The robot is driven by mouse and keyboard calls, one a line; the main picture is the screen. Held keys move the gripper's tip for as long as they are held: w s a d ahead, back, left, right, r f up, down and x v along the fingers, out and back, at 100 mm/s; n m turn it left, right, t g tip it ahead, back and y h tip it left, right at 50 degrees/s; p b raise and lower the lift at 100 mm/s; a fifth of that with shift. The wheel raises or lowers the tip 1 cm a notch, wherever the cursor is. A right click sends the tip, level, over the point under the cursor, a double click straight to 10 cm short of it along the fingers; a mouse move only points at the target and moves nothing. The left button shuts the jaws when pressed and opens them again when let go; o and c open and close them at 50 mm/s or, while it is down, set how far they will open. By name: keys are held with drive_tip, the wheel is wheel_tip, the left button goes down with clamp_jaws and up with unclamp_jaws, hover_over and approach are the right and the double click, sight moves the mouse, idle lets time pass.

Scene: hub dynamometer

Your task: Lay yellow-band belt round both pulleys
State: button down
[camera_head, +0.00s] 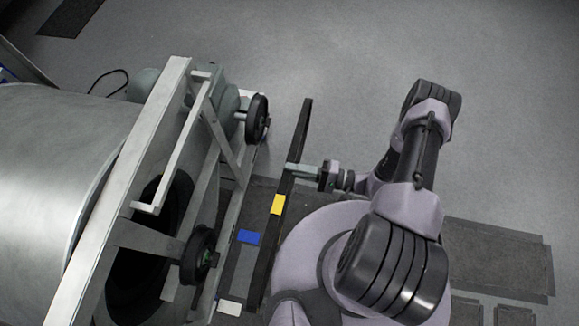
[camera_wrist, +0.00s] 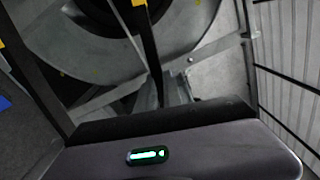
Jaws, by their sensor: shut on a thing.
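The yellow-band belt is a dark, narrow loop (camera_head: 264,250) seen nearly edge-on in the head view, with a yellow patch (camera_head: 278,204) along it. My gripper (camera_head: 293,167) is shut on its upper part. In the wrist view a dark strand (camera_wrist: 149,50) with a yellow mark runs down to my gripper (camera_wrist: 173,92). The upper pulley (camera_head: 257,118) and the lower pulley (camera_head: 200,256) are dark wheels on the near side of the machine. In the head view the belt appears right of both pulleys, apart from them. Its lower end is partly hidden by my arm.
A large pale drum (camera_head: 50,170) stands at the left behind a light metal frame (camera_head: 125,185). A blue patch (camera_head: 248,237) and a white patch (camera_head: 230,308) show on dark strips left of the belt.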

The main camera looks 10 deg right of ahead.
drive_tip(key=x, duration=1.9)
drive_tip(key=shift+b, duration=0.3)
idle(0.3)
drive_tip(key=shift+d+f, duration=0.2)
drive_tip(key=shift+d, duration=0.05)
idle(0.4)
drive_tip(key=c, duration=1)
unclamp_jaws()
drive_tip(key=shift+p+v, duration=0.4)
drive_tip(key=shift+v, duration=4.65)
drive_tip(key=shift+a, duration=0.1)
